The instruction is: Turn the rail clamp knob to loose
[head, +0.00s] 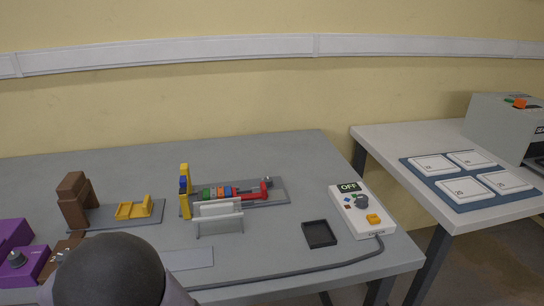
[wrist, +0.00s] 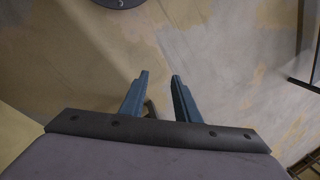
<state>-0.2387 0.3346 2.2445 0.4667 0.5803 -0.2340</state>
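A rail fixture stands on a grey base plate (head: 275,197) at the middle of the grey table. It has a yellow upright end (head: 184,180) and a row of coloured blocks (head: 217,192). At its right end is a red clamp (head: 250,193) with a small dark knob (head: 267,182); its setting is too small to read. My gripper (wrist: 160,76) shows in the wrist view with its two blue fingers apart and nothing held between the tips. It is over the floor, and no rail or knob shows there. My gripper's fingers are not visible in the head view.
A white rack (head: 219,210) stands just in front of the rail. A black tray (head: 319,234) and a white control box (head: 362,211) reading OFF, with a cable, lie to the right. Brown blocks (head: 74,202), a yellow holder (head: 134,207) and purple boxes (head: 22,270) are left.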

